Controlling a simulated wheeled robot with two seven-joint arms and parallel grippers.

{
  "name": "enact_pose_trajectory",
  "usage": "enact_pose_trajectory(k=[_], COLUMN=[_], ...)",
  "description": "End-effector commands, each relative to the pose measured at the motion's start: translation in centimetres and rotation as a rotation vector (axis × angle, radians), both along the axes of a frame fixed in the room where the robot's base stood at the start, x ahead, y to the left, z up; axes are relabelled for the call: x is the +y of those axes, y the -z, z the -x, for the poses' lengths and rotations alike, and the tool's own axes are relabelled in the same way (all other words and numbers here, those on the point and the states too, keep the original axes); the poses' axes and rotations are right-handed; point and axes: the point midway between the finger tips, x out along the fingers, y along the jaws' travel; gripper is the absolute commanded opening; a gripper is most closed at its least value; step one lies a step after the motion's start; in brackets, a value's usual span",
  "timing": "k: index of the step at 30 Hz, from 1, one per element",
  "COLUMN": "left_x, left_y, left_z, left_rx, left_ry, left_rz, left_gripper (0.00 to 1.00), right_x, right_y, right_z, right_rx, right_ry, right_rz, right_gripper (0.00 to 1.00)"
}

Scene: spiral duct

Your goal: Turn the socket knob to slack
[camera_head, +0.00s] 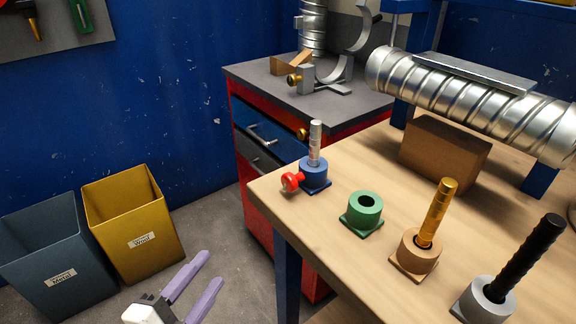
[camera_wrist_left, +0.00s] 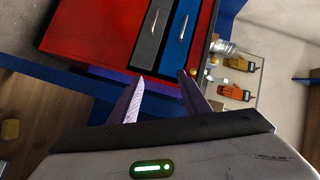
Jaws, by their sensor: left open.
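A red knob (camera_head: 291,182) sticks out from the left side of a blue socket (camera_head: 314,173) at the workbench's far left corner. A silver rod (camera_head: 316,140) stands upright in this socket. My left gripper (camera_head: 210,270) has purple fingers and is at the bottom of the head view, left of the bench and apart from the knob. Its fingers are spread, with nothing between them. In the left wrist view the open fingers (camera_wrist_left: 160,80) show before the red drawer cabinet; I cannot make out the red knob there. My right gripper is not in view.
On the wooden workbench (camera_head: 290,204) stand an empty green socket (camera_head: 363,212), a tan socket (camera_head: 418,252) with a gold rod, and a grey socket (camera_head: 487,299) with a black rod. A ribbed duct (camera_head: 470,100) lies behind. Two bins (camera_head: 130,222) stand on the floor left.

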Motion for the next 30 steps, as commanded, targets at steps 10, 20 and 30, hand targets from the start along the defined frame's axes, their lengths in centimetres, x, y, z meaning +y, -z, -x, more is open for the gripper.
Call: enact_pose_trajectory(k=[10,20,30], left_x=[-5.9,-7.1,-12.3], left_y=[-18.0,-19.0,-19.0], left_z=[0.9,0.9,-2.5], left_rx=[-1.192,-1.393,-1.391], left_ry=[0.483,0.537,0.537], left_rz=[-1.275,-1.509,-1.506], left_gripper=[0.43,0.43,0.43], right_x=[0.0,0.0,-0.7], right_y=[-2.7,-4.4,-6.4], right_z=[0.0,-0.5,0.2], right_rx=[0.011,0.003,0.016], right_ry=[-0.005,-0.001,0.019], right_rz=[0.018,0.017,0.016], right_gripper=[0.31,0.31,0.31])
